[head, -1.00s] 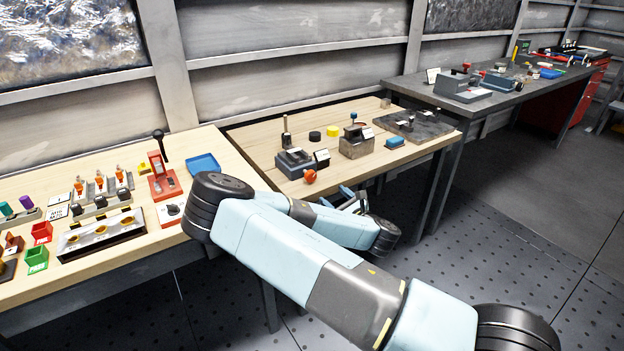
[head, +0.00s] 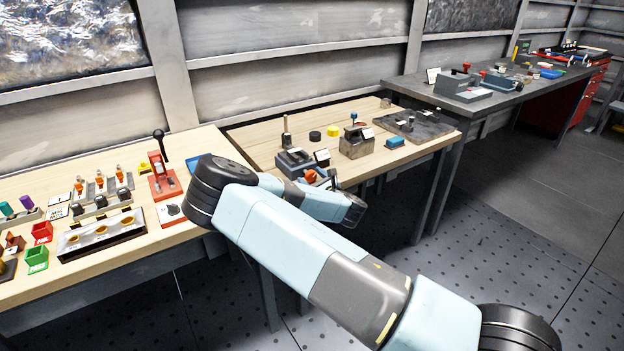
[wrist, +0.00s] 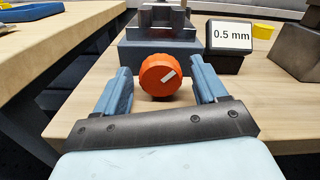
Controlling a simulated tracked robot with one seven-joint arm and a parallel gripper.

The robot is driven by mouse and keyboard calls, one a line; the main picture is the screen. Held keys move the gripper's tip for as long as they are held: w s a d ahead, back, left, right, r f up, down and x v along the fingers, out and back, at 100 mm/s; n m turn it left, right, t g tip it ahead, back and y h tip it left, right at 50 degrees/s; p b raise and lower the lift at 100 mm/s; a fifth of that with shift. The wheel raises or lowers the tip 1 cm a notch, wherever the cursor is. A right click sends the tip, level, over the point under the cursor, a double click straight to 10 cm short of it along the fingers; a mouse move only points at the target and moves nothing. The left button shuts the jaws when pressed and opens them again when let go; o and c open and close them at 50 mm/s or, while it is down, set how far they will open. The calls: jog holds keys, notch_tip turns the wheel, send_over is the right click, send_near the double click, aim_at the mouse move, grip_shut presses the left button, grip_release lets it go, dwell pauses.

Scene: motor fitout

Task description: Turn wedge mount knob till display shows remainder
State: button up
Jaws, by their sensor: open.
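The wedge mount (head: 296,161) is a dark grey block on the middle wooden bench, and it also shows in the wrist view (wrist: 160,50). The knob also shows in the head view (head: 311,176). The display (wrist: 231,36) beside the mount reads "0.5 mm". My gripper (wrist: 162,85) is open, with one blue finger on each side of the knob and gaps between fingers and knob. In the head view my arm hides part of the bench front.
A yellow round piece (head: 333,131) and a black one (head: 315,136) lie behind the mount. A brown block fixture (head: 356,146) stands to its right. A red lever press (head: 164,182) stands on the left bench.

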jog(key=shift+w, duration=0.1)
jog(key=shift+c, duration=0.3)
jog(key=c, duration=1)
jog(key=m, duration=0.4)
jog(key=shift+f+m, duration=0.1)
jog(key=shift+m, duration=0.2)
jog(key=o, duration=1.1)
jog(key=shift+c, duration=0.2)
jog(key=v, duration=1.3)
jog(key=shift+s+d, duration=0.25)
jog(key=shift+s, duration=0.1)
